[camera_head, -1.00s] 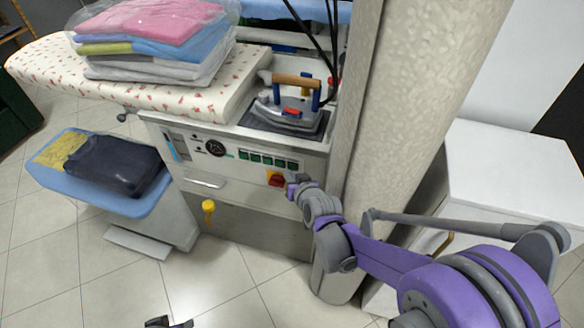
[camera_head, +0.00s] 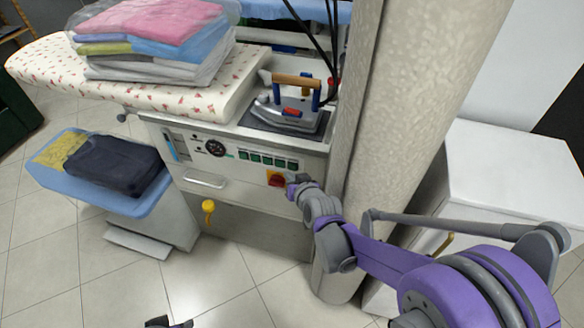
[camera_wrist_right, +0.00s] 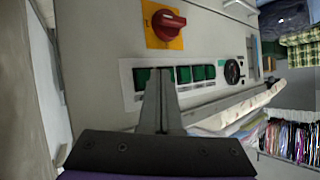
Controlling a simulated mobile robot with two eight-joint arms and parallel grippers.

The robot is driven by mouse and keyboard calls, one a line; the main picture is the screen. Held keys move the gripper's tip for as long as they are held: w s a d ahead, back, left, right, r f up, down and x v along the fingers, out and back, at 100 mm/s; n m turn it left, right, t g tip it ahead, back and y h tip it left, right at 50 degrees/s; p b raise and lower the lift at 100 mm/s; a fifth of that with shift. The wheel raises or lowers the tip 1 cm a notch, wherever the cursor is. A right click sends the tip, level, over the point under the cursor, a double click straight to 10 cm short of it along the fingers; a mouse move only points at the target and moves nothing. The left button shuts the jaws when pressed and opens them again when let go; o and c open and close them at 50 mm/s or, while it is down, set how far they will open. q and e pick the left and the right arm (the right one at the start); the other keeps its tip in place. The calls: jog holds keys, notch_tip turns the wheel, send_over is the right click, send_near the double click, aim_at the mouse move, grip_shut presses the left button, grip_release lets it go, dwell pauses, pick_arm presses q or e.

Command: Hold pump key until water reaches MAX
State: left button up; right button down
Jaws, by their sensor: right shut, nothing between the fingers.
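The ironing station's panel (camera_head: 225,164) carries a row of green keys (camera_head: 268,158), which also shows in the wrist view (camera_wrist_right: 184,75). A narrow upright gauge with blue in it (camera_head: 171,147) sits at the panel's left end; its level and MAX mark are too small to read. My right gripper (camera_head: 291,186) is at the panel's right end, near the red knob (camera_head: 276,180).
A red knob on a yellow plate (camera_wrist_right: 168,25) is close to the fingers. An iron (camera_head: 290,108) rests above the panel, bagged clothes (camera_head: 160,40) lie on the board, and a pillar (camera_head: 415,90) stands right. A dark object (camera_head: 168,322) shows at the bottom edge.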

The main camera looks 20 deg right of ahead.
jog(key=shift+w+d, duration=0.1)
jog(key=shift+w, duration=0.05)
dwell(0.5)
jog(key=shift+w+d, duration=0.15)
jog(key=shift+w, duration=0.05)
jog(key=shift+w+d, duration=0.2)
jog(key=shift+w, duration=0.1)
dwell(0.7)
dwell(0.7)
jog(key=shift+s+a, duration=0.45)
jog(key=shift+s, duration=0.2)
jog(key=shift+s+a, duration=0.7)
jog(key=shift+s, duration=0.35)
jog(key=shift+s+a, duration=0.7)
jog(key=shift+s, duration=0.35)
